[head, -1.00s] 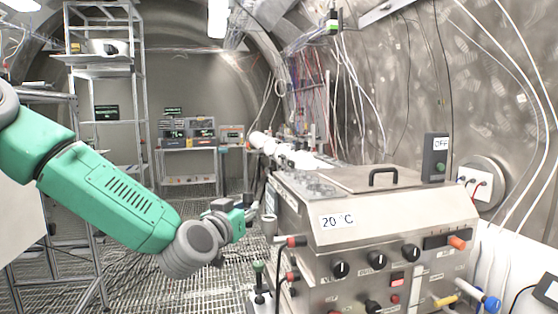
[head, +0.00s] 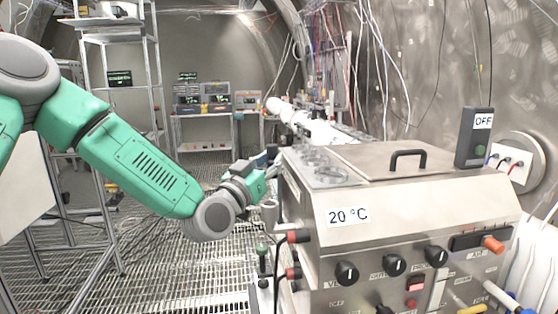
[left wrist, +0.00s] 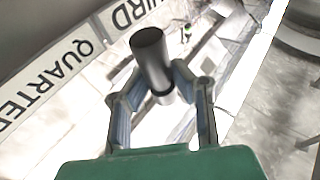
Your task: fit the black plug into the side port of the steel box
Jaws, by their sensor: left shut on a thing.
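The steel box (head: 420,210) with a "20 °C" label stands at the right in the head view. Its left side is mostly turned away, and I cannot make out the side port. My left gripper (head: 274,172) is beside the box's back left edge; its fingertips are small and partly unclear there. In the left wrist view my left gripper (left wrist: 157,88) is shut on the black plug (left wrist: 150,55), a dark cylinder sticking out past the fingertips at a tilt. I cannot tell whether the plug touches the box. My right gripper is not in view.
Red-tipped connectors (head: 298,237) with black cables stick out at the box's front left corner. A green-topped joystick (head: 262,250) stands left of the box. A metal shelf frame (head: 120,130) stands at the left. White strips lettered "QUARTER" (left wrist: 45,80) and "THIRD" show in the wrist view.

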